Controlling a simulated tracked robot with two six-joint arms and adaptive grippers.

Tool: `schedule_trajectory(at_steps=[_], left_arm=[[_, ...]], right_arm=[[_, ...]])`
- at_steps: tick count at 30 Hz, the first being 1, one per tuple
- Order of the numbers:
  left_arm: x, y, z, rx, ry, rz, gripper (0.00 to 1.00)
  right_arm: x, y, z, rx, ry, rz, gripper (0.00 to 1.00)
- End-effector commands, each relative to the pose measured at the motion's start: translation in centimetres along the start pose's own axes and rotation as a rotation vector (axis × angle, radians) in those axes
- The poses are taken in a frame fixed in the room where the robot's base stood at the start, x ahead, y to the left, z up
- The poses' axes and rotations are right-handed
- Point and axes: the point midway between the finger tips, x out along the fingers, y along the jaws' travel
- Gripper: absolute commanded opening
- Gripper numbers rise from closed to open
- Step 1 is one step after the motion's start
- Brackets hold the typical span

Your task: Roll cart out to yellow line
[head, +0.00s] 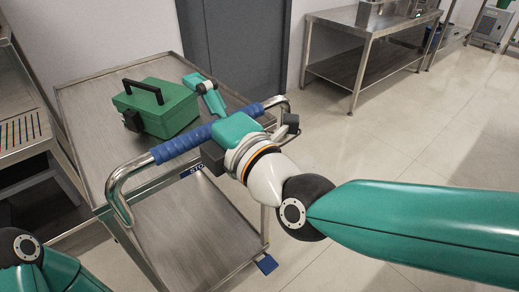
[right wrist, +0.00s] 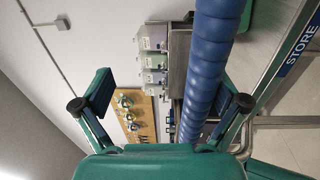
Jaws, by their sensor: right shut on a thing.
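The cart (head: 195,215) is a steel two-shelf trolley with a blue-gripped push handle (head: 184,145) at its near end. A green toolbox with a black handle (head: 166,107) stands on its top shelf. My right gripper (head: 240,112) is at the right part of the push handle, shut on it. In the right wrist view the blue bar (right wrist: 207,75) runs between the fingers, nearer the right one. Part of my left arm shows at the lower left of the head view; its gripper is out of view. No yellow line shows.
A steel shelf unit (head: 22,120) stands close at the cart's left. A dark door (head: 235,45) is behind it. A steel table (head: 370,50) stands at the back right. The tiled floor (head: 365,140) right of the cart is clear.

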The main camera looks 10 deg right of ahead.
Motion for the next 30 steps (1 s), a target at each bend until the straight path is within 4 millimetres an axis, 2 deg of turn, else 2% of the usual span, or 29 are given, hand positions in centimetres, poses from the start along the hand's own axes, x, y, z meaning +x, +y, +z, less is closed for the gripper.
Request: schedule_trajectory(at_steps=[1, 6, 17, 30], left_arm=[[-0.1, 0.0, 0.0, 0.0, 0.0, 0.0, 0.4], [-0.2, 0.1, 0.0, 0.0, 0.0, 0.0, 0.4], [-0.4, 0.2, 0.0, 0.0, 0.0, 0.0, 0.4], [-1.0, 0.4, 0.0, 0.0, 0.0, 0.0, 0.4]], right_arm=[[-0.3, 1.6, 0.1, -0.002, -0.004, 0.037, 0.68], [-1.4, 1.4, 0.1, -0.002, -0.004, 0.036, 0.6], [-3.9, 1.0, 0.0, -0.002, -0.005, 0.037, 0.54], [-6.9, 0.6, -0.1, -0.003, -0.004, 0.036, 0.54]])
